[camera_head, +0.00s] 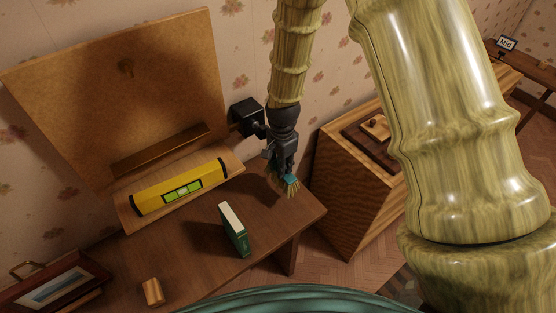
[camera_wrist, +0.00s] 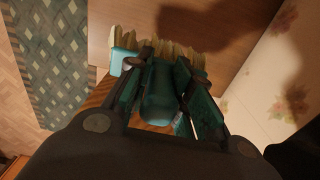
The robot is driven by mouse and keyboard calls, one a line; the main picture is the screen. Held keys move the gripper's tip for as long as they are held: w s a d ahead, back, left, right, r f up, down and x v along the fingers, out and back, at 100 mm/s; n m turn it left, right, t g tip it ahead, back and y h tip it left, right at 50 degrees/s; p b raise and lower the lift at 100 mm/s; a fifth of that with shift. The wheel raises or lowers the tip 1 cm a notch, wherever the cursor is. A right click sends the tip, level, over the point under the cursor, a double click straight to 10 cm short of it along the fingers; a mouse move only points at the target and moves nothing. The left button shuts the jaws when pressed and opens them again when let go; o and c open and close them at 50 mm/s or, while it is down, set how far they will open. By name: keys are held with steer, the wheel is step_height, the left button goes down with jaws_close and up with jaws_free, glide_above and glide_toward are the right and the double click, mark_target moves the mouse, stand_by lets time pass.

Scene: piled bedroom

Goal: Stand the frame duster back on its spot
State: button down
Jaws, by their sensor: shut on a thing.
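The frame duster (camera_head: 291,182) has pale bristles and a teal band and handle. My gripper (camera_head: 281,165) is shut on it above the right end of the brown table (camera_head: 205,262), near the wall. The bristles point down toward the tabletop; I cannot tell whether they touch it. In the wrist view, the duster's teal handle (camera_wrist: 158,92) sits between my two fingers (camera_wrist: 160,85), with the bristles spread beyond the fingertips over brown wood. The duster's spot cannot be made out.
A green book (camera_head: 236,238) stands mid-table, with a small wooden block (camera_head: 152,292) at the front. A yellow spirit level (camera_head: 180,186) lies on a wooden ledge below a tan board (camera_head: 120,90). A framed picture (camera_head: 55,287) is at lower left. A wooden cabinet (camera_head: 352,190) stands right of the table.

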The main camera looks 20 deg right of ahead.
mark_target(280, 181)
steer(key=shift+s+r, duration=0.5)
steer(key=shift+s, duration=0.3)
steer(key=shift+f, duration=0.2)
steer(key=f, duration=0.1)
steer(key=w+f, duration=0.1)
steer(key=w+f+b, duration=0.1)
steer(key=f, duration=0.1)
steer(key=shift+w+a, duration=0.15)
steer(key=shift+w, duration=0.1)
steer(key=shift+f+b, duration=0.3)
steer(key=shift+f, duration=0.05)
steer(key=shift+s+f, duration=0.25)
steer(key=shift+s+f+b, duration=0.35)
steer(key=shift+s+b, duration=0.15)
steer(key=shift+w+f, duration=0.5)
steer(key=shift+f, duration=0.1)
steer(key=shift+s+r, duration=0.25)
steer(key=shift+s, duration=0.05)
steer(key=shift+w+f, duration=0.15)
steer(key=shift+w, duration=0.05)
steer(key=shift+s, duration=0.15)
steer(key=shift+f+b, duration=0.4)
steer(key=shift+f, duration=0.55)
